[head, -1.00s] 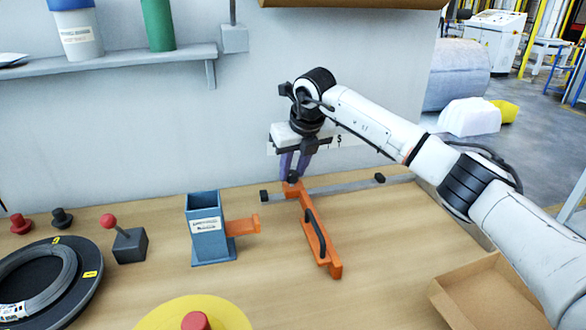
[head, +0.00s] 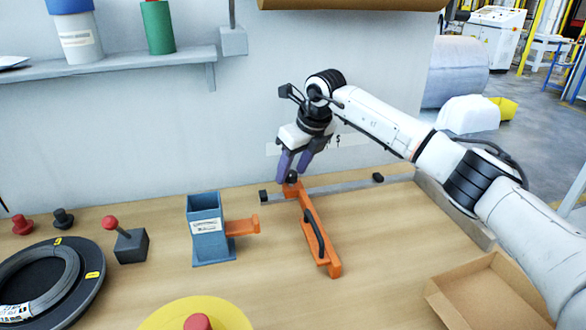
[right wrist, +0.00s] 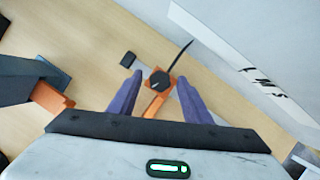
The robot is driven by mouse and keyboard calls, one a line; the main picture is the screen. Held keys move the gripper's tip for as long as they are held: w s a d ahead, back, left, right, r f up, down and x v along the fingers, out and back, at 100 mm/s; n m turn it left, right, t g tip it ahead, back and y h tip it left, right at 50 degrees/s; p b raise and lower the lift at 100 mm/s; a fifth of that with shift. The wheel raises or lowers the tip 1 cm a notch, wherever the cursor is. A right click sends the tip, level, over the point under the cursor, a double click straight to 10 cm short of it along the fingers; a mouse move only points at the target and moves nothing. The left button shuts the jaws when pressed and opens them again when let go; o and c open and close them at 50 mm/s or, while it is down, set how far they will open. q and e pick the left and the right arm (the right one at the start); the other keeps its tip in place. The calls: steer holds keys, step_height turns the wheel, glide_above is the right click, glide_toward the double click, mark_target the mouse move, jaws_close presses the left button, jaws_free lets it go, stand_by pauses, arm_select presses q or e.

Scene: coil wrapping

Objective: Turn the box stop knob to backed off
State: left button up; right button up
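The box stop is an orange bar (head: 319,236) with a black handle, lying across a metal rail (head: 345,187) at the back of the table. Its small black knob (head: 292,177) sits at the bar's far end. In the right wrist view the knob (right wrist: 159,84) shows a light pointer mark on its top. My right gripper (head: 290,171) points down at the knob, its purple fingers on either side. In the wrist view the fingertips (right wrist: 159,76) stand apart with a gap on each side of the knob. My left gripper is not in view.
A blue-grey holder (head: 206,231) with an orange arm stands left of the bar. A black lever box with a red ball (head: 130,244) and a coil on a black disc (head: 85,290) are further left. An open cardboard box (head: 485,300) is at front right. The wall is close behind.

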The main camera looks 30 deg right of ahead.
steer(key=a+v, duration=0.1)
steer(key=v, duration=0.9)
steer(key=shift+d+r+b, duration=0.2)
steer(key=shift+d+b, duration=0.15)
steer(key=shift+d, duration=0.15)
steer(key=shift+s, duration=0.15)
